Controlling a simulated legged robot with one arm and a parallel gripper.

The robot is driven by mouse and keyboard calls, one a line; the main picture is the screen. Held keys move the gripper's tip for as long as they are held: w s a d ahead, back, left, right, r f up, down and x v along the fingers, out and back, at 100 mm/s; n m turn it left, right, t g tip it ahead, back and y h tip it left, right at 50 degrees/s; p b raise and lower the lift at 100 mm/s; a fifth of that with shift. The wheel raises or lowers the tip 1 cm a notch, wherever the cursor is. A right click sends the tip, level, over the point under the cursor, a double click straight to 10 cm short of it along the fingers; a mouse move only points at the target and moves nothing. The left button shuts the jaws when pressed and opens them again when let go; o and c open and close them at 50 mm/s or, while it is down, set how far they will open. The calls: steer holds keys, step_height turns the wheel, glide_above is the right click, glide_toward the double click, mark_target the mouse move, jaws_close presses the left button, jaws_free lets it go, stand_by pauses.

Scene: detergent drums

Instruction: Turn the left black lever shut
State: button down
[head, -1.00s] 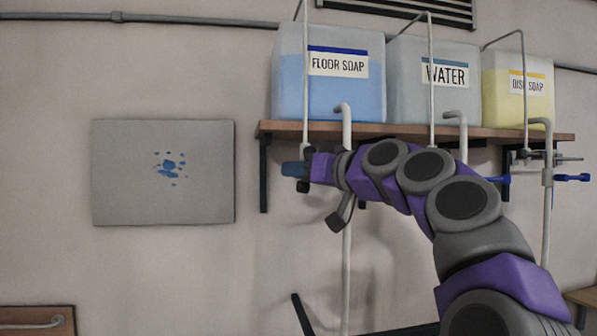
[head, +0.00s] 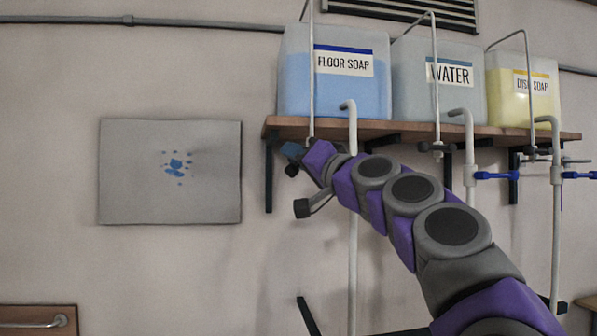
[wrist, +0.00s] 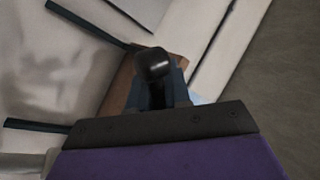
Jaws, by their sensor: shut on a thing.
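The left black lever shows in the wrist view as a dark rounded end (wrist: 153,64) on a black stem between my fingers. My gripper (head: 291,152) is shut on it, below the shelf under the floor soap tank (head: 333,85). My gripper also shows in the wrist view (wrist: 160,95). In the head view my gripper and wrist hide most of the lever and its valve, so its exact angle is hard to tell. The thin white pipe (head: 311,75) of the floor soap tank runs down to where my gripper is.
A wooden shelf (head: 480,133) carries the tanks. A second black lever (head: 436,148) sits under the water tank (head: 436,85). Blue levers (head: 496,175) are on the right. White standpipes (head: 352,270) stand close by my arm. The wall to the left is open beside a grey panel (head: 120,170).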

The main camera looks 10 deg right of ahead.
steer(key=shift+w+a+r+m+t+h+b, duration=0.1)
steer(key=shift+r+m+t+h+b, duration=0.35)
steer(key=shift+m+t+h, duration=1.3)
steer(key=shift+a+r+m+t+h+b, duration=0.15)
steer(key=shift+r+m+h+b, duration=0.4)
steer(key=shift+m, duration=2.35)
steer(key=shift+w+a+r+m+t+h+b, duration=0.1)
steer(key=shift+r+m+t+h+b, duration=0.2)
steer(key=shift+m+t+h, duration=1.45)
steer(key=shift+d+m+g+y, duration=0.1)
steer(key=shift+m+g+y, duration=0.15)
steer(key=shift+m+g, duration=0.55)
steer(key=c, duration=1.2)
jaws_free()
steer(key=shift+o, duration=0.3)
steer(key=shift+s+d+r, duration=0.1)
steer(key=shift+r, duration=0.05)
steer(key=shift+s, duration=0.1)
